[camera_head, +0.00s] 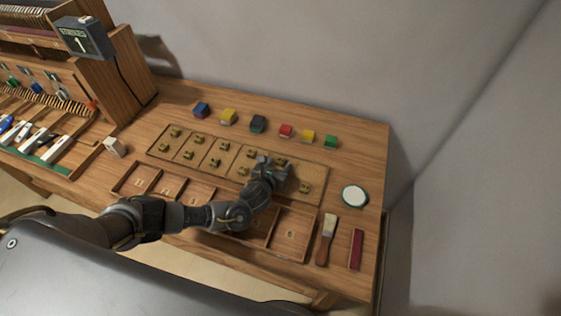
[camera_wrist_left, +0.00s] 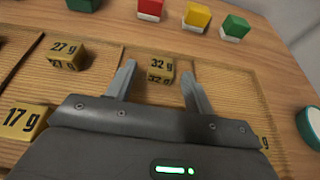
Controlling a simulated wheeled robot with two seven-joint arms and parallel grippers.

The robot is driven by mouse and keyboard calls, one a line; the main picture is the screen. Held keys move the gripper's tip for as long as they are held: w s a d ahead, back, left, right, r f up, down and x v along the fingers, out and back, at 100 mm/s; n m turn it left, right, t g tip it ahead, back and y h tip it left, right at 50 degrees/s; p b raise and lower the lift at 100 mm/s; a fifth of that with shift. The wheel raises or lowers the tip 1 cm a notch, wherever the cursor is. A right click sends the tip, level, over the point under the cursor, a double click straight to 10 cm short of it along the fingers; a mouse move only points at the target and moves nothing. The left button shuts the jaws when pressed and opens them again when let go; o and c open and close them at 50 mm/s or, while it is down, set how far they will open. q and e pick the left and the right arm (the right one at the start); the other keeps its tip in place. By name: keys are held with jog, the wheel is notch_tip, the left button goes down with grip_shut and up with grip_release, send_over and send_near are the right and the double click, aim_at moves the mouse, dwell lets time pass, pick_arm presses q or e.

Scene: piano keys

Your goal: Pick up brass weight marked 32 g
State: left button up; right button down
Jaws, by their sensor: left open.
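The brass weight marked 32 g (camera_wrist_left: 159,70) is a small yellow block with black lettering, resting in a compartment of the wooden tray (camera_wrist_left: 220,80). In the left wrist view it sits between and slightly beyond the two open fingers of my left gripper (camera_wrist_left: 155,85), with nothing held. In the head view, my left gripper (camera_head: 277,172) hangs over the right part of the weight tray (camera_head: 232,147) and partly hides the weights there. My right gripper does not show in either view.
A 27 g weight (camera_wrist_left: 66,55) and a 17 g weight (camera_wrist_left: 22,122) lie to the left. Coloured blocks (camera_head: 286,131) line the table's back. A round white dish with green rim (camera_head: 355,196), a brush (camera_head: 326,240) and a red bar (camera_head: 356,249) lie at right.

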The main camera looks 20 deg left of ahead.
aim_at(277, 160)
pick_arm(q)
jog(key=shift+s, duration=0.1)
jog(key=c, duration=1)
jog(key=shift+r, duration=0.1)
jog(key=shift+c, duration=0.2)
jog(key=shift+r, duration=0.25)
notch_tip(277, 160, up, 3)
jog(key=shift+f, duration=0.2)
jog(key=s+a+r+b, duration=0.2)
jog(key=s+a+r, duration=0.7)
jog(key=a, duration=0.1)
jog(key=shift+a+r, duration=0.4)
